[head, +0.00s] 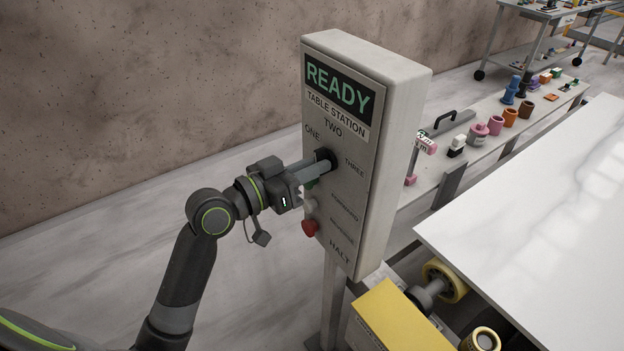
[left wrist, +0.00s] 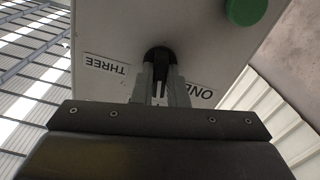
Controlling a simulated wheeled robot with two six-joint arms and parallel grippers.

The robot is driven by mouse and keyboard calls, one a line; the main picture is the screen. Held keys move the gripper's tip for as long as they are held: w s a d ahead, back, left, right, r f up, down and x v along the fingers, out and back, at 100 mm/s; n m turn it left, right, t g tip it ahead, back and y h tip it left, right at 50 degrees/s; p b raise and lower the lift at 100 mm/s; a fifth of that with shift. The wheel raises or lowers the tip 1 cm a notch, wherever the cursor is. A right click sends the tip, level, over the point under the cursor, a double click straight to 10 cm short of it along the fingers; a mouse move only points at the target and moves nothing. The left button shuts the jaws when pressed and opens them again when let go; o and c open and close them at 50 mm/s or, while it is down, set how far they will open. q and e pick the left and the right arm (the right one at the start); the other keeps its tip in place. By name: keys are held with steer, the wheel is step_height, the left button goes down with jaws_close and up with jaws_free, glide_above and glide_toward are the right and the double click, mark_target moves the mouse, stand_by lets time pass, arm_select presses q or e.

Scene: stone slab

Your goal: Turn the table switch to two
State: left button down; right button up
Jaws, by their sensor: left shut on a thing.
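The table switch is a black knob (head: 326,159) on the grey control box (head: 415,110), with labels ONE, TWO and THREE around it. The box's sign reads READY and TABLE STATION. My left gripper (head: 322,166) is shut on the knob, its fingers pointing straight at the panel. In the left wrist view the fingers (left wrist: 160,92) close around the black knob (left wrist: 160,56), with THREE on the left and ONE on the right, upside down. The fingers hide the knob's pointer, so I cannot tell its setting. My right gripper is not in view.
Below the knob are a red button (head: 310,227) and a pale button (head: 309,205). A green button (left wrist: 246,10) shows in the left wrist view. A bench behind holds several coloured items.

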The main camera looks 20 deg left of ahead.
arm_select(q)
steer(key=shift+f+m+b, duration=0.1)
steer(key=shift+m+b, duration=1.05)
steer(key=shift+m, duration=0.15)
steer(key=c, duration=1.4)
jaws_free()
steer(key=shift+c, duration=0.2)
steer(key=shift+s, duration=0.1)
